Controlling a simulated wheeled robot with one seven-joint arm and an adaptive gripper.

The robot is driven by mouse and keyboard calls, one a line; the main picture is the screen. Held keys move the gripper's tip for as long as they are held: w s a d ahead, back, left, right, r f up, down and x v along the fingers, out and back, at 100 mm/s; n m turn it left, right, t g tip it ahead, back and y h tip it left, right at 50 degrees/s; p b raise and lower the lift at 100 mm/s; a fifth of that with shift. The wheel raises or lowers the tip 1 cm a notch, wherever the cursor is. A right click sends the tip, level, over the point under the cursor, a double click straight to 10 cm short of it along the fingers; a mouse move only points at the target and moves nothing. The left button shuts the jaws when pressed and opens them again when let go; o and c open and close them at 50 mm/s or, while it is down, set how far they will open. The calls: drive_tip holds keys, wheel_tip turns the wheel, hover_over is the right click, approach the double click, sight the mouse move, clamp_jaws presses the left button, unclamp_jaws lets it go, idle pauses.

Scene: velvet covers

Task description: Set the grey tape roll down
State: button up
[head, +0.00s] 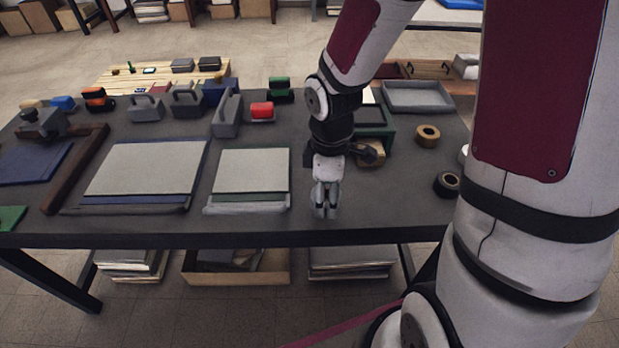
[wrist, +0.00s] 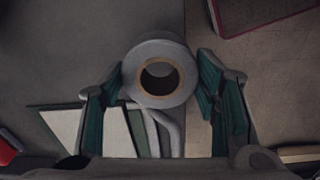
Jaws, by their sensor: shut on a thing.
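The grey tape roll (wrist: 133,76) with a tan core shows in the wrist view, between the two fingers of my gripper (wrist: 160,70). The fingers press on its opposite sides and its open hole faces the camera. In the head view my gripper (head: 325,210) points down over the front part of the dark table (head: 390,205), right of the green-edged pad. The roll is hard to make out there against the pale fingers. I cannot tell whether it touches the table top.
The green-edged pad (head: 252,172) lies just left of my gripper. A black tape roll (head: 438,185) and a tan tape roll (head: 420,135) are to the right. A green box (head: 388,130) stands behind. The table between gripper and black roll is bare.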

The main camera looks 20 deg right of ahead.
hover_over(311, 189)
drive_tip(key=shift+f+b, duration=0.3)
drive_tip(key=shift+f, duration=1.9)
drive_tip(key=o, duration=1.2)
drive_tip(key=shift+f, duration=0.15)
